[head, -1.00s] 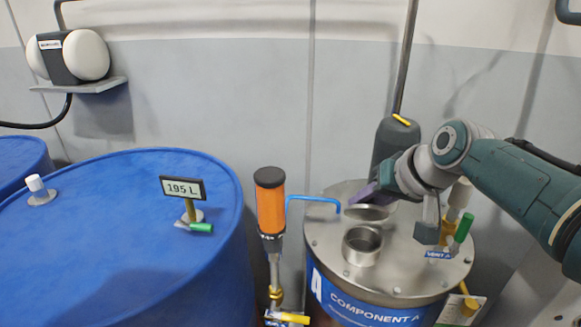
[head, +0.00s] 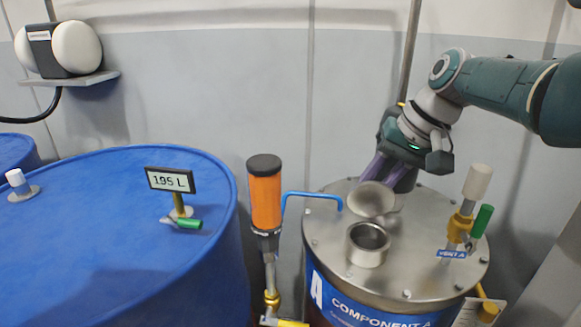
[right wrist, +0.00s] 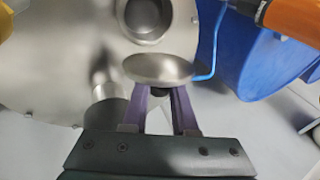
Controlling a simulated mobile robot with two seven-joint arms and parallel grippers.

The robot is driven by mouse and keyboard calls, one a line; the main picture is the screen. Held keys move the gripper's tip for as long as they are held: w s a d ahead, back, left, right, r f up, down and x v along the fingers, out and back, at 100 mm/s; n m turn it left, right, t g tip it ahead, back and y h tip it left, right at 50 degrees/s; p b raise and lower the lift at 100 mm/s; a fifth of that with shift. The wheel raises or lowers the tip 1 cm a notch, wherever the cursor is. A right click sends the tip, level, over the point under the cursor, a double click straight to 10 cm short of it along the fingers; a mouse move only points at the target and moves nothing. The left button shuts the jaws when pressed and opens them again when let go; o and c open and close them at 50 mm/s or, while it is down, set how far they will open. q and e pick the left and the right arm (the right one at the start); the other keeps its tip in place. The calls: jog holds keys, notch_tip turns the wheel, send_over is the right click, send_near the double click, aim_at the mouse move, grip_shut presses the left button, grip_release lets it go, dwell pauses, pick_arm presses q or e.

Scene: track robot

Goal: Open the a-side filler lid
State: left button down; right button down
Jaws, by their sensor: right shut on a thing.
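The a-side tank has a steel top plate (head: 430,262) with a blue "COMPONENT A" label. Its open filler neck (head: 368,245) stands on the plate, and its round mouth also shows in the right wrist view (right wrist: 150,15). The round metal filler lid (head: 372,198) is tilted up behind the neck, clear of the mouth. It also shows in the right wrist view (right wrist: 158,69). My right gripper (head: 378,172) is behind the lid, its purple fingers shut on the lid's dark handle (right wrist: 160,92), which is mostly hidden. My left gripper is out of view.
A vent fitting (head: 462,222) with a green lever stands on the plate's right. An orange cylinder (head: 265,200) and blue bent pipe (head: 311,196) are left of the neck. A blue drum (head: 90,240) with a "195 L" display (head: 170,180) fills the left.

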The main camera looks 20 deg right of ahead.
aim_at(392, 200)
jog(key=shift+f, duration=0.1)
jog(key=c, duration=0.7)
grip_release()
jog(key=shift+r+p, duration=0.35)
jog(key=shift+r, duration=0.05)
jog(key=p+v, duration=0.3)
jog(key=v, duration=0.5)
jog(key=shift+s+d+r+p, duration=0.1)
jog(key=shift+s+d+p, duration=0.1)
jog(key=shift+p, duration=0.15)
jog(key=shift+s+r, duration=0.2)
jog(key=shift+r, duration=0.2)
